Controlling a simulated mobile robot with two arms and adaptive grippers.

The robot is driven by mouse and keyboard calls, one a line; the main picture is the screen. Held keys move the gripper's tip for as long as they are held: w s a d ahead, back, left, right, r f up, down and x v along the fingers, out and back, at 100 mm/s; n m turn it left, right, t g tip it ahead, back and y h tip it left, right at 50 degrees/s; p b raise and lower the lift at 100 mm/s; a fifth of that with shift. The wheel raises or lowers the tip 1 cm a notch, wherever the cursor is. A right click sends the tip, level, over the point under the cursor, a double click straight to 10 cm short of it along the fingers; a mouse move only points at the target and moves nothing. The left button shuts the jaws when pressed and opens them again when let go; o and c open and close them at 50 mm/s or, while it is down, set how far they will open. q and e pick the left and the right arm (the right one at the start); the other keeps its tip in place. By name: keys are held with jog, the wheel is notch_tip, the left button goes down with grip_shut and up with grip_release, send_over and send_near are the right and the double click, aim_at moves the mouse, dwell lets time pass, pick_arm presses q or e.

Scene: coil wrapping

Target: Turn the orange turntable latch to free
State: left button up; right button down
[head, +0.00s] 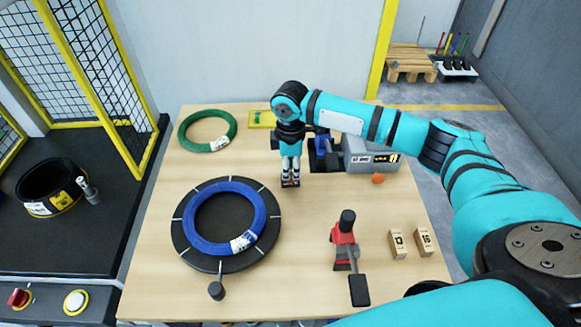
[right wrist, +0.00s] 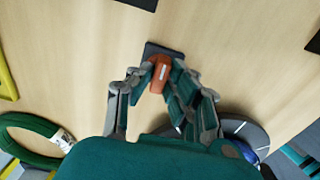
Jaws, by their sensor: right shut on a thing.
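The orange latch (right wrist: 160,74) sits on a small dark base plate (right wrist: 166,50) on the table. My right gripper (head: 290,181) points down over it, beyond the turntable's upper right edge. In the right wrist view my right gripper (right wrist: 161,80) has its fingers on either side of the latch, shut on it. In the head view the fingers mostly hide the latch. The black turntable (head: 184,247) with white marks carries a blue coil (head: 196,230) with a white label. A dark knob (head: 216,291) sticks out at its front. My left gripper is not in view.
A green coil (head: 189,143) and yellow tray (head: 258,123) lie at the back. A grey box (head: 362,148) stands behind my right arm, with an orange knob (head: 378,178) near it. A red tool (head: 343,244) and wooden blocks (head: 397,245) sit at right. A yellow-framed fence (head: 90,85) stands at left.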

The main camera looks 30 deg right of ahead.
jog(key=shift+r+n+p, duration=0.25)
jog(key=shift+n+p, duration=1.15)
jog(key=shift+p, duration=0.15)
jog(key=shift+n+p, duration=0.7)
jog(key=shift+n, duration=0.2)
jog(key=n+p, duration=0.1)
jog(key=n, duration=0.1)
jog(key=shift+f+n, duration=0.1)
jog(key=shift+n, duration=0.3)
jog(key=n+p, duration=0.1)
jog(key=n, duration=0.3)
jog(key=shift+f+n+p, duration=0.1)
jog(key=shift+n+p, duration=0.2)
jog(key=shift+p, duration=0.1)
jog(key=n, duration=0.5)
jog(key=shift+n, duration=0.3)
jog(key=c, duration=1.3)
grip_release()
